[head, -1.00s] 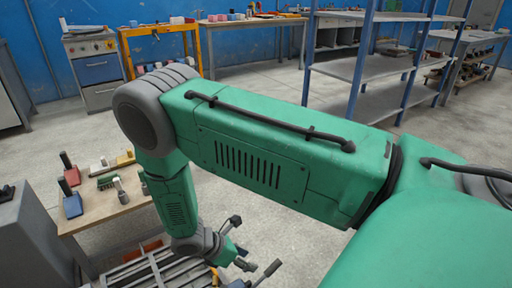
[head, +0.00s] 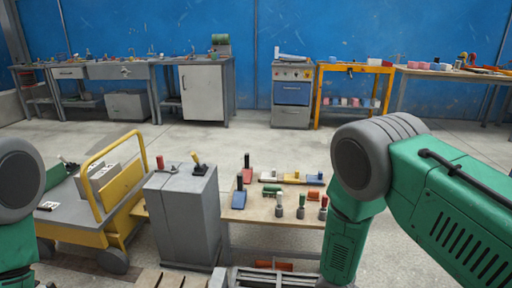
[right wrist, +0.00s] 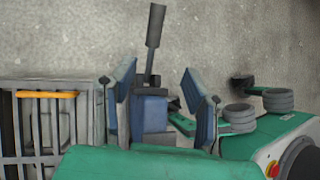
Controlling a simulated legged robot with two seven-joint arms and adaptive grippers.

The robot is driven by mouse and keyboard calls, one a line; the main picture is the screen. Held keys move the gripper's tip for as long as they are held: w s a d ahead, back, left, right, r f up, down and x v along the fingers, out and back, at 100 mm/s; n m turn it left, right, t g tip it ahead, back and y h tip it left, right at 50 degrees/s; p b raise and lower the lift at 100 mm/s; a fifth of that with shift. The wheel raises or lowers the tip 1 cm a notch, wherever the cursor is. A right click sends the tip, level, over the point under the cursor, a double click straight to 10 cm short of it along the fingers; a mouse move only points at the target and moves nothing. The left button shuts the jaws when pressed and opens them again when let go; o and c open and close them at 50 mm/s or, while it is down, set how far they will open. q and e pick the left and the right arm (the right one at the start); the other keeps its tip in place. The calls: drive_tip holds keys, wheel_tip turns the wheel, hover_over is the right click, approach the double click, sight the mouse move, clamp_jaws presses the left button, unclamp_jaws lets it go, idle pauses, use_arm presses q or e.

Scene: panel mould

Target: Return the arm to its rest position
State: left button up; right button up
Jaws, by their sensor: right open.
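My right arm (head: 345,215) comes in from the right in the head view, its forearm hanging down past the bottom edge, so its gripper is hidden there. In the right wrist view my right gripper (right wrist: 160,90) is open, its two blue-faced fingers well apart. A blue block (right wrist: 152,112) and a dark upright handle (right wrist: 154,35) show between the fingers; I cannot tell whether they are part of the gripper or lie beyond it. Part of my left arm (head: 18,185) shows at the left edge of the head view; its gripper is out of frame.
A slatted grey frame (right wrist: 88,125) with an orange bar (right wrist: 47,94) lies left of the right gripper. In the head view a wooden table (head: 262,212) holds several hand tools. A grey cabinet (head: 182,220) and yellow-railed cart (head: 70,215) stand left. Floor behind them is clear.

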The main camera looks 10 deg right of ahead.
drive_tip(key=s+a+r+m+t+y+p, duration=0.1)
drive_tip(key=s+a+r+m+y+p, duration=0.1)
drive_tip(key=s+a+m+y+p, duration=0.3)
drive_tip(key=s+a+r+m+y+p, duration=0.1)
drive_tip(key=s+r+m+p, duration=0.1)
drive_tip(key=s, duration=0.4)
drive_tip(key=s+r+m+t+p, duration=0.3)
drive_tip(key=r+m+t, duration=0.1)
drive_tip(key=r+m, duration=0.2)
drive_tip(key=shift+d+r, duration=0.3)
drive_tip(key=shift+r, duration=0.4)
